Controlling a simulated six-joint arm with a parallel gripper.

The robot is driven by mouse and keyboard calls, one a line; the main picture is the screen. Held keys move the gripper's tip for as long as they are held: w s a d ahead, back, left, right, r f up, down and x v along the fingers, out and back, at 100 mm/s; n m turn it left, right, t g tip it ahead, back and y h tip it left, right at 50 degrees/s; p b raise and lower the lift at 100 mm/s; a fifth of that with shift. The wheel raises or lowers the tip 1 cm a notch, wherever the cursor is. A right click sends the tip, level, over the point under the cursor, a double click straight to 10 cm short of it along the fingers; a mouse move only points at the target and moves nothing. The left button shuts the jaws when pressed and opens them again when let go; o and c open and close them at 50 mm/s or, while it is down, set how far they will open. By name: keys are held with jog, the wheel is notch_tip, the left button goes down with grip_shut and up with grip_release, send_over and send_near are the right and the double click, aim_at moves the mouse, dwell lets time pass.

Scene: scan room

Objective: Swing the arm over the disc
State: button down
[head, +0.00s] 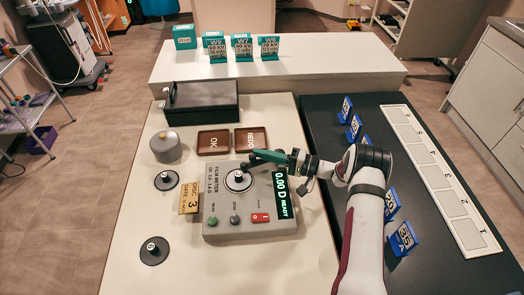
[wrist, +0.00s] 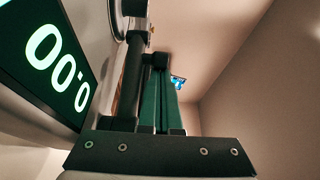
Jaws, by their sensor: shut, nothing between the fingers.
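A dark disc with a pale centre and a black knob (head: 238,181) lies on the meter's top. My gripper (head: 254,156), with green fingers, is shut and empty at the meter's back edge, just behind the disc. A small dark piece beside my fingertips may be the meter's arm; I cannot tell whether they touch. In the wrist view my shut fingers (wrist: 160,95) point away beside a dark bar (wrist: 131,75), and the display (wrist: 50,60) is close at left.
A grey lidded pot (head: 166,147), a black box (head: 201,101) and two brown trays (head: 213,142) (head: 251,139) stand behind. Blue cards (head: 391,204) stand at right.

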jog(key=shift+s+d, duration=0.1)
jog(key=shift+s, duration=0.15)
dwell(0.3)
jog(key=w, duration=0.2)
jog(key=w+d, duration=0.1)
jog(key=shift+w, duration=0.4)
jog(key=v, duration=0.9)
jog(key=shift+w, duration=0.15)
jog(key=shift+r, duration=0.2)
